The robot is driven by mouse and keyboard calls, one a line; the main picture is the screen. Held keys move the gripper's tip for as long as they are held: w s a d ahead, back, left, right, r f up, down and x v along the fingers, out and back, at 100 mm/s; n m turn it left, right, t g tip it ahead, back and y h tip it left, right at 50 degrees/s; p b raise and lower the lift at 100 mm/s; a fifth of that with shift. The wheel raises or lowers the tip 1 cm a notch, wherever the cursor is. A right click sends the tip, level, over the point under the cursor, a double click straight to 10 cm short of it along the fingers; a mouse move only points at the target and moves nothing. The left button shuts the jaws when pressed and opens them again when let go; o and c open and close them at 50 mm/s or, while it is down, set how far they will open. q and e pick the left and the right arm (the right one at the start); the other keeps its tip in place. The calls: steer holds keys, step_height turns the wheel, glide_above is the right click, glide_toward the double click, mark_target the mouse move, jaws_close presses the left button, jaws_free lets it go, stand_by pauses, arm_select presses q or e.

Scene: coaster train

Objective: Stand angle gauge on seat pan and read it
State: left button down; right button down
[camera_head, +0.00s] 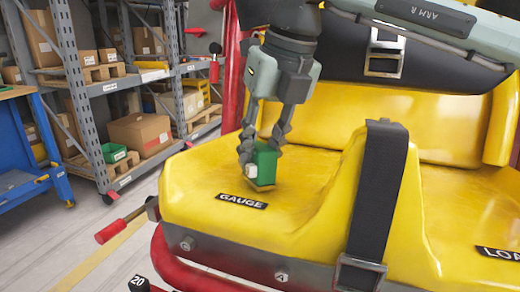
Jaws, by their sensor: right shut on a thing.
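The angle gauge is a small green block (265,163) with a white part on its left side. My right gripper (257,152) comes down from above and is shut on it. The gauge is upright at the yellow seat pan (195,186), just behind the black GAUGE label (241,201). Its lower end looks to be at the pan surface, but I cannot tell whether it bears its own weight. The gauge's reading does not show. My left gripper is not in view.
A black belt with a buckle (376,190) lies over the divider right of the gauge. A red-handled lever (120,226) sticks out at the pan's left. Shelves with boxes (138,132) and a blue bench (32,150) stand at the left. The pan around the gauge is clear.

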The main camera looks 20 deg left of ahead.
steer(key=shift+s+f+b, duration=0.1)
steer(key=shift+f+b, duration=0.25)
steer(key=c, duration=1.1)
jaws_free()
steer(key=shift+c, duration=0.2)
steer(key=shift+r, duration=0.1)
steer(key=v, duration=1.2)
